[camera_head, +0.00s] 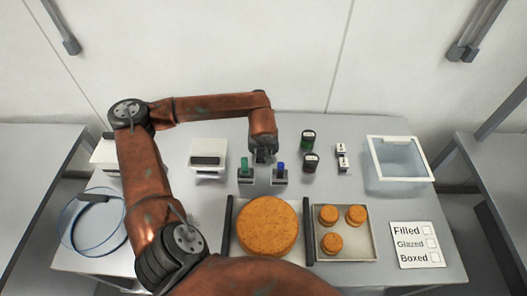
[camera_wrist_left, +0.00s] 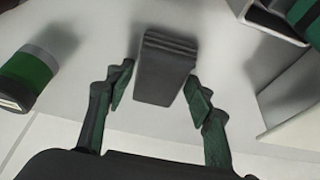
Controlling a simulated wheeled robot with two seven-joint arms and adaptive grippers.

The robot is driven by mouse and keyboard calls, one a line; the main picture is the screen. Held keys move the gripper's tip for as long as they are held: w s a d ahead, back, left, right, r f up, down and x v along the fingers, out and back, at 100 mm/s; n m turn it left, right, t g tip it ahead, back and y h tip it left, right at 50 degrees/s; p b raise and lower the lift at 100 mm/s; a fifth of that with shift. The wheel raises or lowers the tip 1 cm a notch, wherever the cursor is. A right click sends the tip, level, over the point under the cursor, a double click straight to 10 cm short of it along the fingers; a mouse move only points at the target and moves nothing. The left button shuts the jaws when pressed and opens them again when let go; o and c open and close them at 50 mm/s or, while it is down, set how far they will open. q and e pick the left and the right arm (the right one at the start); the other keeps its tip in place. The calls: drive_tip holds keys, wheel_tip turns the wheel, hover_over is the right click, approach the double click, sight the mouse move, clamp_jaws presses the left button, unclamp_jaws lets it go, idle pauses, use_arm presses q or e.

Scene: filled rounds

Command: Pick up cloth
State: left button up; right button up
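A dark grey block-like bundle with layered folds, which looks like the folded cloth (camera_wrist_left: 165,70), lies on the table in the left wrist view. My left gripper (camera_wrist_left: 158,92) is open, with one finger on each side of the bundle. The right-hand finger in that view appears very near it; I cannot tell whether it touches. In the head view my left gripper (camera_head: 262,158) points down at the back middle of the table, and the cloth is not clearly distinguishable there. My right gripper is not in view.
A large orange round (camera_head: 268,232), a tray (camera_head: 358,252) of small rounds and a clear bin (camera_head: 398,178) stand farther off.

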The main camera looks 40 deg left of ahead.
sight(264, 151)
use_arm(q)
drive_tip(key=c, duration=0.7)
drive_tip(key=shift+c, duration=0.2)
drive_tip(key=shift+r+p, duration=0.35)
drive_tip(key=shift+r, duration=0.05)
wheel_tip(264, 151, up, 3)
drive_tip(key=shift+f, duration=0.2)
drive_tip(key=s+d+r, duration=0.9)
drive_tip(key=s+r, duration=0.1)
drive_tip(key=shift+s+d, duration=0.2)
drive_tip(key=shift+r, duration=0.1)
